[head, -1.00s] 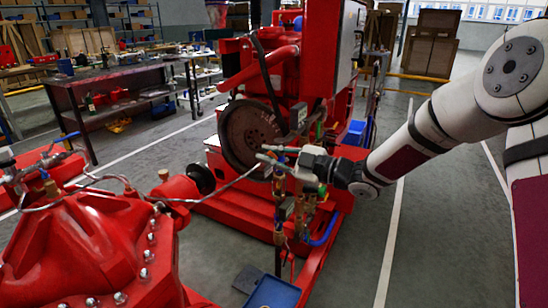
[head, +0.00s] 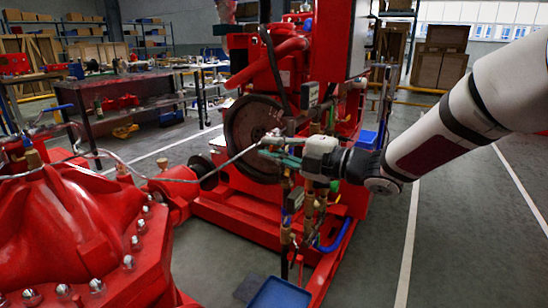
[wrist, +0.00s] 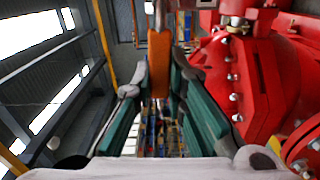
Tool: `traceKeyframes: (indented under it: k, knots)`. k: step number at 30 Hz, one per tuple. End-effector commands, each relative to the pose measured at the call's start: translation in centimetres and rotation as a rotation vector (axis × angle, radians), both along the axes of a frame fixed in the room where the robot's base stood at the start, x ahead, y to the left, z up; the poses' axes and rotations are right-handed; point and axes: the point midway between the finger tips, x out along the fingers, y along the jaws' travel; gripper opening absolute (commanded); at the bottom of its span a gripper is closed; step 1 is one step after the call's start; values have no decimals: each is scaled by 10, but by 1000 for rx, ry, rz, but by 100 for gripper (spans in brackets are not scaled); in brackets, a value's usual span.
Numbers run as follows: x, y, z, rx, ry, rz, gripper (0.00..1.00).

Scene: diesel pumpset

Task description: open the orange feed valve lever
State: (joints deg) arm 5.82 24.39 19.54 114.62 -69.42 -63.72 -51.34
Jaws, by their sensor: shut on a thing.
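The orange feed valve lever (wrist: 159,62) stands upright in the wrist view, between the tips of my gripper's two green-padded fingers (wrist: 160,90). My gripper is shut on it. In the head view my gripper (head: 280,150) reaches in from the right to the pipework in front of the red engine. The lever is too small and covered there to make out. The valve body under the lever is not clear in either view.
Brass fittings and pipes (head: 308,205) hang just below my gripper. A dark flywheel (head: 252,135) is close behind it. A red pump casing (head: 75,235) fills the lower left, with a thin grey line running across. A blue tray (head: 278,294) lies below. Floor at the right is clear.

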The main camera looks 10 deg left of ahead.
Motion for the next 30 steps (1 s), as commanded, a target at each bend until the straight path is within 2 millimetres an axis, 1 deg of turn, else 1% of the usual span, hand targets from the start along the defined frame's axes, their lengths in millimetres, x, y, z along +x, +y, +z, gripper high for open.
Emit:
traceKeyframes:
  k: [1, 4, 23, 24, 26, 30]
  knots:
    - [-1, -1, -6, -8, -13, 0, 0]
    - [-1, -1, -7, -18, -39, 0, 0]
    - [-1, -1, -8, -32, -71, 0, 0]
    - [-1, -1, -9, -32, -71, 0, 19]
    - [-1, -1, -9, -32, -71, 0, 33]
    - [0, 0, -8, -30, -71, 0, 34]
